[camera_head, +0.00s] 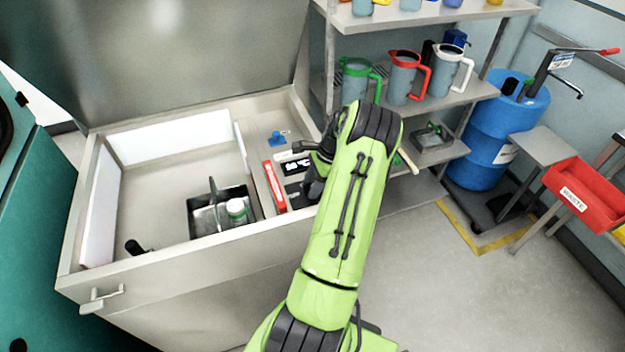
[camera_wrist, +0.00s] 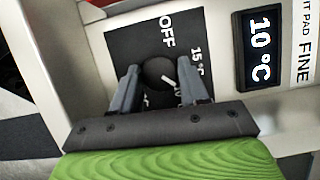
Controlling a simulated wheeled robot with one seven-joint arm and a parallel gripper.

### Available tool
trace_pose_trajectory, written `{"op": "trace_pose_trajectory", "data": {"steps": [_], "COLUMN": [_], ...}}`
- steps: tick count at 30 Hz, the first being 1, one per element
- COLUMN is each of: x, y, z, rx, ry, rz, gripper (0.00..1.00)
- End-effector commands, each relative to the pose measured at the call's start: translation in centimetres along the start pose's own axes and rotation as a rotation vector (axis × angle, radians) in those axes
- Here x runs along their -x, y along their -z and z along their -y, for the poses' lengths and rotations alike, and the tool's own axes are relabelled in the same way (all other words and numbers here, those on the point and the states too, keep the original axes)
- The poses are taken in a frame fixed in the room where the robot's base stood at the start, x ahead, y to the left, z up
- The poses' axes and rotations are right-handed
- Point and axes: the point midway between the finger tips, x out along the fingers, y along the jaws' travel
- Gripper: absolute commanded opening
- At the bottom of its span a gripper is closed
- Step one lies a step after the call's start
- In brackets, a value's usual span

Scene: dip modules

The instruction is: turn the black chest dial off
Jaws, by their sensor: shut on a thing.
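The black chest dial (camera_wrist: 158,72) sits on a black plate (camera_wrist: 128,42) marked OFF and 15 °C, with a partly hidden mark below. Its white pointer line points down and right, toward the partly hidden 10 mark, away from OFF. My gripper (camera_wrist: 160,84) is shut on the dial, one finger on each side of it in the wrist view. A display (camera_wrist: 263,47) to the right reads 10 °C. In the head view my arm covers the dial and my fingertips. The open chest (camera_head: 165,260) stands at left.
A red strip (camera_head: 274,187) lies beside the control panel. A shelf (camera_head: 455,98) with jugs, a blue drum (camera_head: 497,145) and a red waste tray (camera_head: 588,194) stand at right.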

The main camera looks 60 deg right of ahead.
Motion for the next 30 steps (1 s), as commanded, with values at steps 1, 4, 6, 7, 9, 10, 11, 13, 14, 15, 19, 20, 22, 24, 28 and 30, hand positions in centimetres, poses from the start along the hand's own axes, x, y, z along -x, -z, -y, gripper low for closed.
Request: {"op": "trace_pose_trajectory", "data": {"steps": [1, 4, 6, 7, 9, 10, 11, 13, 14, 15, 19, 20, 22, 24, 28, 30], "x": [0.21, 0.19, 0.15, 0.15, 0.09, 0.09, 0.08, 0.07, 0.05, 0.04, -0.01, 0.01, -0.03, -0.06, -0.09, -0.09], "y": [-0.15, -0.11, -0.12, -0.12, -0.14, -0.11, -0.12, -0.15, -0.13, -0.15, -0.19, -0.18, -0.21, -0.2, -0.27, -0.3], "z": [0.09, 0.19, 0.24, 0.23, 0.28, 0.33, 0.32, 0.38, 0.39, 0.42, 0.5, 0.51, 0.54, 0.57, 0.62, 0.65], "rx": [0.04, 0.129, 0.191, 0.217, 0.279, 0.306, 0.332, 0.394, 0.419, 0.455, 0.569, 0.595, 0.657, 0.718, 0.833, 0.894], "ry": [-0.017, -0.052, -0.077, -0.089, -0.115, -0.124, -0.136, -0.161, -0.172, -0.186, -0.233, -0.244, -0.27, -0.295, -0.342, -0.368], "rz": [0.0, -0.001, -0.001, -0.001, -0.001, -0.002, -0.001, -0.002, -0.002, -0.002, -0.003, -0.003, -0.003, -0.003, -0.003, -0.004], "gripper": [0.14, 0.14, 0.14, 0.14, 0.14, 0.14, 0.14, 0.14, 0.14, 0.14, 0.14, 0.14, 0.14, 0.14, 0.14, 0.14]}}
